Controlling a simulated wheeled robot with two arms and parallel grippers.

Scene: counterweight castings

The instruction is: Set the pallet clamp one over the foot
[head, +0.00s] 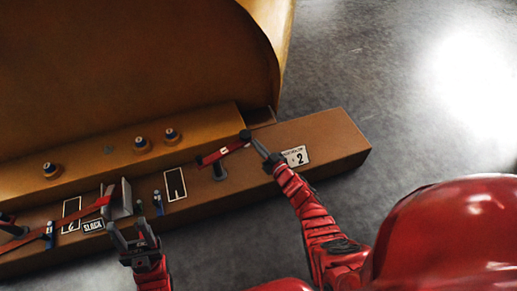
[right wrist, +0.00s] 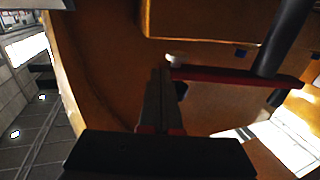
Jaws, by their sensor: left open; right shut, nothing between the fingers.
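A red clamp bar (head: 226,152) with a small light mark lies across the brown beam, with a dark post (head: 219,172) below it. In the right wrist view the red bar (right wrist: 235,77) runs right past a dark post (right wrist: 285,40). My right gripper (head: 248,138) is shut and empty, its tips at the bar's right end; I cannot tell if they touch. Its closed fingers (right wrist: 160,85) also show in the wrist view. A second red bar (head: 80,214) lies farther left. I cannot tell which bar is clamp one.
A number 2 plate (head: 296,156), a "SLACK" plate (head: 92,226) and a white-framed panel (head: 175,184) lie on the beam. Grey floor is clear at right.

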